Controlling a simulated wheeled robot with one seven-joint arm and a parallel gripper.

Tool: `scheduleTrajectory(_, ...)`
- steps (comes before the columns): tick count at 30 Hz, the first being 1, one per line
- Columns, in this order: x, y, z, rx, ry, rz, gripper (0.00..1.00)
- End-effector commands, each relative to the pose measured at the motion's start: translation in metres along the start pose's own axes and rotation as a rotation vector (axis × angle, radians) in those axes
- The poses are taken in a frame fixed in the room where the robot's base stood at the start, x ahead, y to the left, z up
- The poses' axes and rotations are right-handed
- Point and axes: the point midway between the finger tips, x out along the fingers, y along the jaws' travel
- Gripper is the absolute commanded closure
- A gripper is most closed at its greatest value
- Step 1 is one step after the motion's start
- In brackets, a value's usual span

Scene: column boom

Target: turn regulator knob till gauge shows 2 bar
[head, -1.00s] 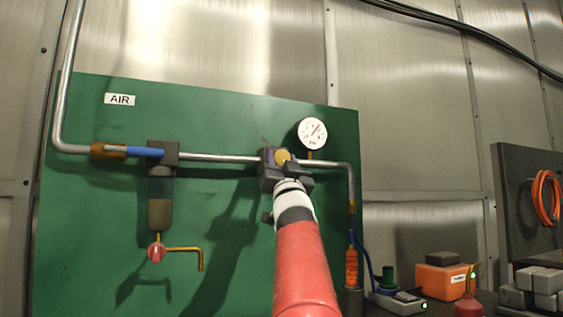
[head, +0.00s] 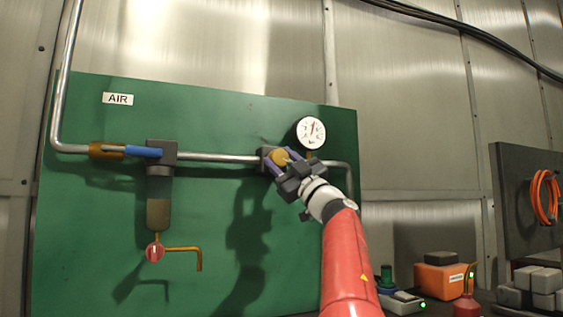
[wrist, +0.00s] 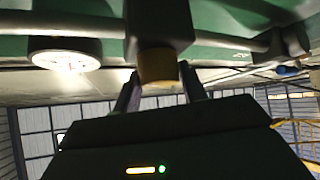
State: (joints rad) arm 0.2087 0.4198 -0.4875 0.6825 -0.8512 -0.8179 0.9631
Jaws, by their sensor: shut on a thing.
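The regulator knob (head: 279,157) is a yellow-brown round knob on a dark regulator body (head: 265,153) in the pipe on the green panel. My gripper (head: 281,162) reaches up from the lower right, its fingers shut on the knob from both sides. The wrist view shows the knob (wrist: 158,70) between my two fingers (wrist: 160,88), with the dark body behind it. The round white gauge (head: 311,132) sits just right of the knob. Its red needle points nearly straight up; the scale numbers are too small to read. The gauge (wrist: 65,54) shows edge-on in the wrist view.
Left on the pipe are a blue lever (head: 143,151) and a filter bowl (head: 158,205) with a red drain knob (head: 155,252). At the lower right stand an orange box (head: 440,278), a red oil can (head: 467,305) and grey blocks (head: 541,280). Open wall lies above the panel.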

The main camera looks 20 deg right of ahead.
Motion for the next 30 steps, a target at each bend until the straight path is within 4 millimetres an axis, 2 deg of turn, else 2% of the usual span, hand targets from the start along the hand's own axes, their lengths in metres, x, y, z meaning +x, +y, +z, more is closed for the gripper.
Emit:
scheduleTrajectory(9,-0.0002,0.0011,0.0011,-0.073,0.003,-0.071,0.81)
scheduleTrajectory(23,0.0000,0.0011,0.0001,-0.082,0.005,-0.081,0.81)
scheduleTrajectory(24,0.0000,0.0011,0.0000,-0.082,0.006,-0.081,0.57)
scheduleTrajectory(28,0.0001,0.0011,-0.0001,-0.082,0.006,-0.081,0.40)
scheduleTrajectory(30,0.0001,0.0010,-0.0001,-0.081,0.006,-0.081,0.36)
